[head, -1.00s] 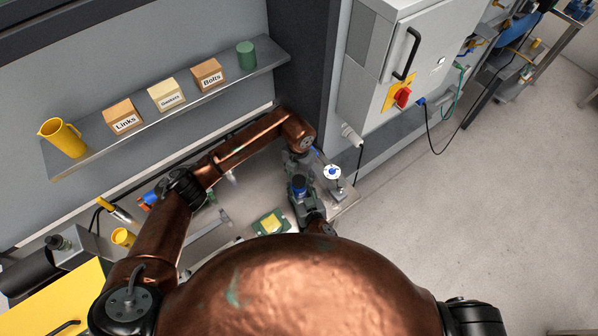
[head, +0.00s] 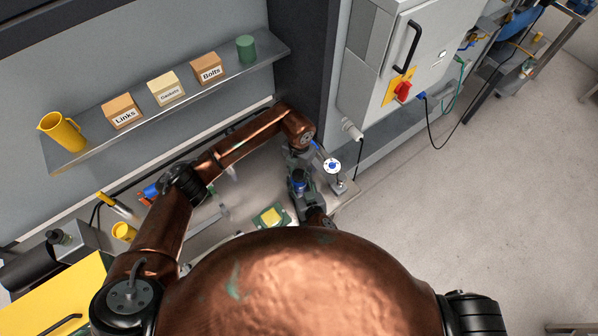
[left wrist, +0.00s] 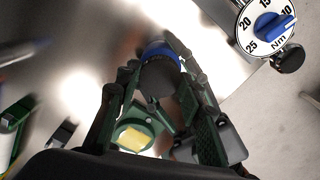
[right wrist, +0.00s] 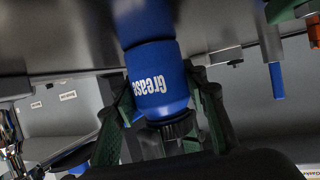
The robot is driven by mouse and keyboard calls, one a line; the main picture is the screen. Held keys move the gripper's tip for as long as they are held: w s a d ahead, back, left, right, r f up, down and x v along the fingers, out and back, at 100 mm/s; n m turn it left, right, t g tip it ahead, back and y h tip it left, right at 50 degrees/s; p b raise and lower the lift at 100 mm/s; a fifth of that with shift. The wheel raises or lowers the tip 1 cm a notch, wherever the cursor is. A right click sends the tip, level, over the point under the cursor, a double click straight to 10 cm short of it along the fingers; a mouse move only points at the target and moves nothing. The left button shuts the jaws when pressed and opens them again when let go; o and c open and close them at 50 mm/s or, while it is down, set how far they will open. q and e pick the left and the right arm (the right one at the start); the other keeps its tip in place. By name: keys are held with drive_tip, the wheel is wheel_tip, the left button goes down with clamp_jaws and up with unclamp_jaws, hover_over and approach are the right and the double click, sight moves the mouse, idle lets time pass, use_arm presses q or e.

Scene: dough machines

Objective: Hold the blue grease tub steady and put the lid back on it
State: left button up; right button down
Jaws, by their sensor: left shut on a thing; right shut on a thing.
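The blue grease tub (head: 299,187) stands on the bench; its "Grease" label shows in the right wrist view (right wrist: 153,84). My right gripper (head: 303,202) is shut around its side. The dark ribbed lid (right wrist: 174,128) is at the tub's mouth, lined up with it and with no clear gap. In the left wrist view the dark lid (left wrist: 160,78) is between the fingers of my left gripper (left wrist: 158,72), which is shut on it, with blue tub wall (left wrist: 160,48) just beyond. I cannot tell whether the lid is fully seated.
A dial gauge (head: 332,166) stands close to the right of the tub. A green tray with a yellow block (head: 270,216) lies to the left. A shelf (head: 180,104) with boxes, a yellow jug (head: 62,133) and a green can (head: 246,49) is on the wall behind.

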use_arm(q)
drive_tip(key=shift+c, duration=0.4)
drive_tip(key=o, duration=1.4)
drive_tip(key=shift+c, duration=0.2)
wheel_tip(320, 180, up, 12)
use_arm(e)
drive_tip(key=c, duration=1.1)
unclamp_jaws()
